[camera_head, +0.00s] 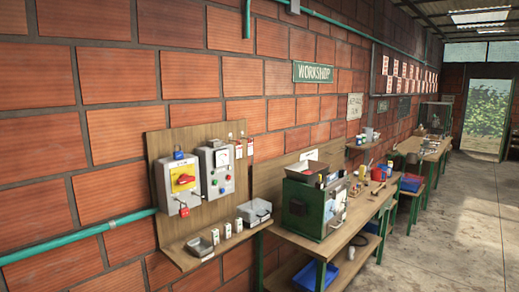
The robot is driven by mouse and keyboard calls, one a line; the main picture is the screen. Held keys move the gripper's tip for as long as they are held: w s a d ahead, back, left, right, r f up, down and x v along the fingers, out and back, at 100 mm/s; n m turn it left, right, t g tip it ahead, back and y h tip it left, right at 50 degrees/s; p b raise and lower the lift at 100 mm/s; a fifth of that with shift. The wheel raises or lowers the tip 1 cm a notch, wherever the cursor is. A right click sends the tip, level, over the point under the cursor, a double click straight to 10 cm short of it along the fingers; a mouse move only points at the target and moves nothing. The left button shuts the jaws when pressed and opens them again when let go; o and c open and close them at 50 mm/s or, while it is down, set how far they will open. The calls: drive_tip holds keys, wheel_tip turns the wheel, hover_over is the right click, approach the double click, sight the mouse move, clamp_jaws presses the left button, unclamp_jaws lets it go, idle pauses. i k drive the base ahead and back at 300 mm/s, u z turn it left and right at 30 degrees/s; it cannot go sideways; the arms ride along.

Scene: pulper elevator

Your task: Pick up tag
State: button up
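Small red-and-white tags (239,149) hang at the upper right of a wooden wall board (205,135); another tag (250,147) hangs just right of it. They are too small to read. Left of them on the board are a grey box with a yellow plate and red switch (183,179) and a grey control box with a dial and buttons (217,172). A red padlock (184,212) hangs low on the switch box, and a blue padlock (178,155) sits at its top. My gripper is not in view.
A wooden ledge below the board holds a metal dish (200,246), several small white items (227,230) and a grey case (257,211). A green machine (305,207) stands on a workbench (345,232) to the right. Open concrete floor (450,230) lies at the right.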

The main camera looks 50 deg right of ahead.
sight(249, 146)
drive_tip(key=z, duration=0.2)
drive_tip(key=i, duration=0.65)
drive_tip(key=z, duration=0.7)
drive_tip(key=i, duration=0.75)
drive_tip(key=z, duration=0.7)
drive_tip(key=i, duration=0.7)
drive_tip(key=z, duration=0.3)
drive_tip(key=k, duration=0.55)
drive_tip(key=z, duration=0.15)
drive_tip(key=i, duration=0.6)
drive_tip(key=u, duration=0.05)
